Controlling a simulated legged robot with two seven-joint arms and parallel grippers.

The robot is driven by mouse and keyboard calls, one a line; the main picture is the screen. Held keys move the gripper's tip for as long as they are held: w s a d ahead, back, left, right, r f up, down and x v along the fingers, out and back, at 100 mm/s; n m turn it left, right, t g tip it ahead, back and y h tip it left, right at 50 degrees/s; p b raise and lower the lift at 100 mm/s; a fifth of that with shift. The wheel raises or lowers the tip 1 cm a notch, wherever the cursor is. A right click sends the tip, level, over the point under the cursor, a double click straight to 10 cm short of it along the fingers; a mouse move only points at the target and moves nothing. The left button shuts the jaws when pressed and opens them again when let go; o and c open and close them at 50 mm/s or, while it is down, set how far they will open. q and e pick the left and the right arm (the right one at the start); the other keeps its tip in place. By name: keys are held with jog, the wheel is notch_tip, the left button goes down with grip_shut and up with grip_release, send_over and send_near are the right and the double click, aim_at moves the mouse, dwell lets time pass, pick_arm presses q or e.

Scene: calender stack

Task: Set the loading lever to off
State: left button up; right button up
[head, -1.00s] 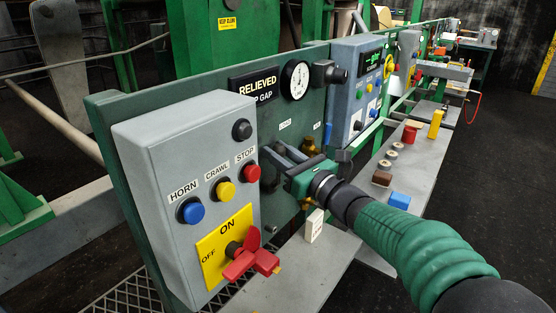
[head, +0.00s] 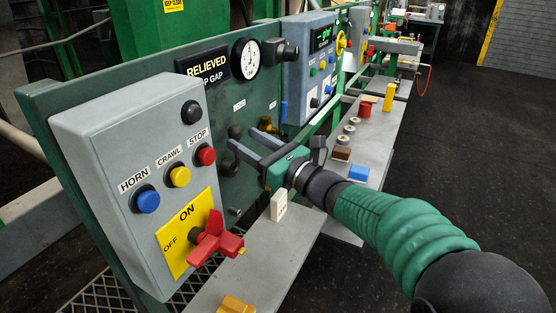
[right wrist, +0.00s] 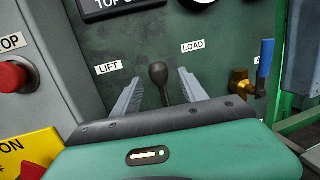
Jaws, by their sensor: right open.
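The loading lever (right wrist: 158,75) is a dark lever with a round knob on the green panel, between the LIFT and LOAD labels in the right wrist view. In the head view its knob (head: 235,131) shows near my right fingertips. My right gripper (head: 242,138) is open. In the right wrist view its two grey fingers (right wrist: 160,92) stand either side of the lever, with gaps visible on both sides. The lever's lower part is hidden behind the gripper body. My left gripper is in no view.
A grey box (head: 120,150) with HORN, CRAWL and STOP buttons and a red ON/OFF rotary switch (head: 212,240) stands left. A brass valve with a blue handle (right wrist: 264,68) is right of the lever. A shelf (head: 250,260) below carries a white block (head: 279,204).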

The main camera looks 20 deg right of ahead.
jog(key=v, duration=1.2)
jog(key=shift+s+d+b, duration=0.2)
jog(key=shift+s+b, duration=0.1)
jog(key=shift+b, duration=0.1)
jog(key=shift+f, duration=0.1)
notch_tip(320, 180, down, 19)
jog(key=w+d+m+g+h, duration=0.15)
jog(key=m+h, duration=0.35)
jog(key=m, duration=0.7)
jog(key=w+d+m+g+h, duration=0.1)
jog(key=m+g+h, duration=0.25)
jog(key=m, duration=0.85)
jog(key=s+a+f+m+g, duration=0.3)
jog(key=s+f+m+g, duration=0.2)
jog(key=s+f+m, duration=0.3)
jog(key=s+a+f+m+g, duration=0.4)
jog(key=s+f+m, duration=0.4)
jog(key=m, duration=0.1)
jog(key=w+p+v, duration=0.1)
jog(key=p+v, duration=0.7)
jog(key=w+r+p+v, duration=0.1)
jog(key=w+p+v, duration=0.1)
jog(key=p+v, duration=0.6)
jog(key=shift+w+a+r+g+p, duration=0.2)
jog(key=shift+a+r+g+p, duration=0.1)
jog(key=shift+g+p, duration=0.1)
